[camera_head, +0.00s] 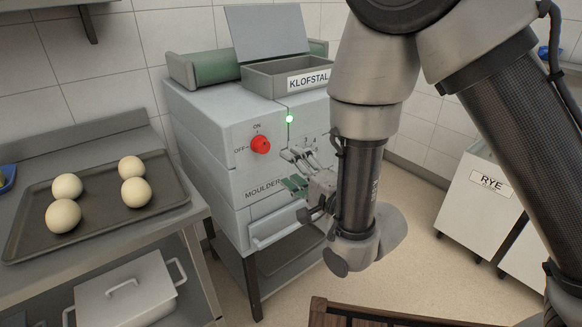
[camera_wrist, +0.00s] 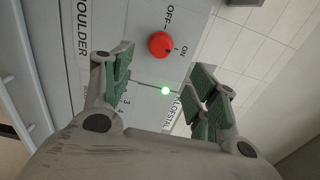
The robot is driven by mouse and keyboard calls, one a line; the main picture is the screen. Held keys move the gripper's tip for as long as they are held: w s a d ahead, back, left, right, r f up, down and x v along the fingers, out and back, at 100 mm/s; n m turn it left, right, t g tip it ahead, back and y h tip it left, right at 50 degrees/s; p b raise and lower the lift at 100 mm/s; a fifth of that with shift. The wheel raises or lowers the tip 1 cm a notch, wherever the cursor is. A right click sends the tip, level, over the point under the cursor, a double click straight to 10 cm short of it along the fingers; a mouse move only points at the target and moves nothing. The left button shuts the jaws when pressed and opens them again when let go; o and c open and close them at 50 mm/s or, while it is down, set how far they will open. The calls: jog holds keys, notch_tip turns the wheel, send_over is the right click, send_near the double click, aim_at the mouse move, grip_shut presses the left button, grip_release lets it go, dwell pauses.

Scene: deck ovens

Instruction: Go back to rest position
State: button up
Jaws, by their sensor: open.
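My gripper (camera_head: 297,185) is in front of the grey moulder machine (camera_head: 215,135), a little below and to the right of its red knob (camera_head: 260,144). The knob's mark points to ON and a green lamp (camera_head: 289,118) glows above and to its right. In the wrist view my gripper (camera_wrist: 165,88) is open and empty, its green-padded fingers wide apart. The red knob (camera_wrist: 161,44) and the green lamp (camera_wrist: 165,90) show beyond and between the fingers, apart from them. My arm hides the right part of the machine's front in the head view.
A dark tray (camera_head: 100,205) with several dough balls lies on the metal bench at left. A lidded container (camera_head: 127,292) stands beneath. A box marked KLOFSTAL (camera_head: 290,75) sits on the machine. A white RYE bin (camera_head: 482,205) stands at right. A brown wooden edge (camera_head: 350,315) shows at the bottom.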

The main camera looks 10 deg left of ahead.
jog(key=s+d+f+n+g+h, duration=0.2)
jog(key=f+n+g+h, duration=0.15)
jog(key=f, duration=0.35)
jog(key=s+d+f+n+g+h, duration=0.2)
jog(key=f+n+h, duration=0.15)
jog(key=f, duration=0.45)
jog(key=s+d+n+g+h, duration=0.2)
jog(key=d+n+g, duration=0.15)
jog(key=d, duration=0.25)
jog(key=s+d+r+h, duration=0.1)
jog(key=s+d+r, duration=0.2)
jog(key=d+r, duration=0.6)
jog(key=s+d+r+m+t+h, duration=0.1)
jog(key=s+d+r+h, duration=0.1)
jog(key=d+r, duration=0.8)
jog(key=s+d+r+m+h, duration=0.1)
jog(key=s+d+r, duration=0.2)
jog(key=d+r, duration=0.7)
jog(key=d, duration=0.8)
jog(key=shift+s+d+t+h, duration=0.3)
jog(key=shift+s+d, duration=0.05)
jog(key=shift+d, duration=0.05)
